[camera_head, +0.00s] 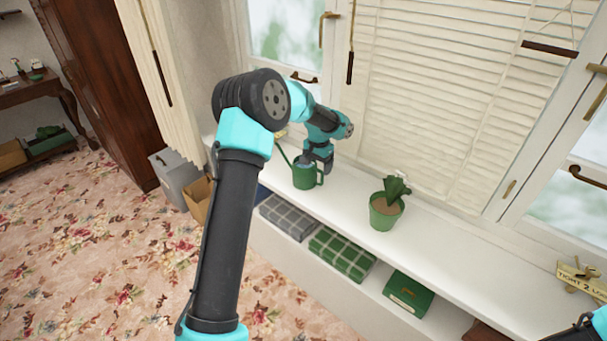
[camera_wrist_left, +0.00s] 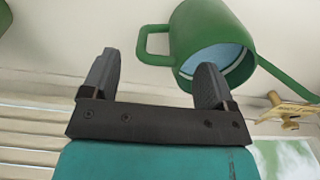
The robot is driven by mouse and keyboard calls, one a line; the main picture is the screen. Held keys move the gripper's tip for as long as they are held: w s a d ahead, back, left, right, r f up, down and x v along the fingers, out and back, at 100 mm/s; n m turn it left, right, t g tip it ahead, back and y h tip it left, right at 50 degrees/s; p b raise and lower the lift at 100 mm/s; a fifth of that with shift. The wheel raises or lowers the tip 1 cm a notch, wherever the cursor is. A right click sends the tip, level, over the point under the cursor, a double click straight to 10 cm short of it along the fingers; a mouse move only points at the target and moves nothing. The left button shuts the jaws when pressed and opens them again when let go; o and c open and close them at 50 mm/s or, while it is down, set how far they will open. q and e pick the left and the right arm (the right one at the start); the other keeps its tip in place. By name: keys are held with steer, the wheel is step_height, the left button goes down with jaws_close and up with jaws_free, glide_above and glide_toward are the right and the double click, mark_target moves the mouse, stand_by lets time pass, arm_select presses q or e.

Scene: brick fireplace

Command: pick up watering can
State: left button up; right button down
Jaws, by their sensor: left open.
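The green watering can (camera_head: 304,178) stands upright on the white window ledge, its spout pointing to the left. In the left wrist view the can (camera_wrist_left: 203,30) shows its open top with a pale blue inside. Its handle (camera_wrist_left: 143,42) appears between the two dark fingertips, with gaps at both sides. In the wrist view the left gripper (camera_wrist_left: 155,75) is open and empty. My right gripper is out of view; only a bit of that arm shows at lower right.
A potted plant (camera_head: 386,205) stands on the ledge (camera_head: 440,245) to the right of the can. Folded checked cloths (camera_head: 342,254) and a green box (camera_head: 409,293) lie on the lower shelf. Window blinds (camera_head: 440,90) rise behind. A small sign (camera_head: 582,278) stands at far right.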

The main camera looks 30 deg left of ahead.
mark_target(304, 178)
arm_select(q)
steer(key=shift+w+d+f, duration=0.1)
steer(key=shift+f, duration=1.2)
steer(key=shift+w+d+f, duration=0.1)
steer(key=shift+f, duration=1.2)
steer(key=c, duration=1.3)
steer(key=shift+r, duration=0.1)
steer(key=shift+r, duration=0.3)
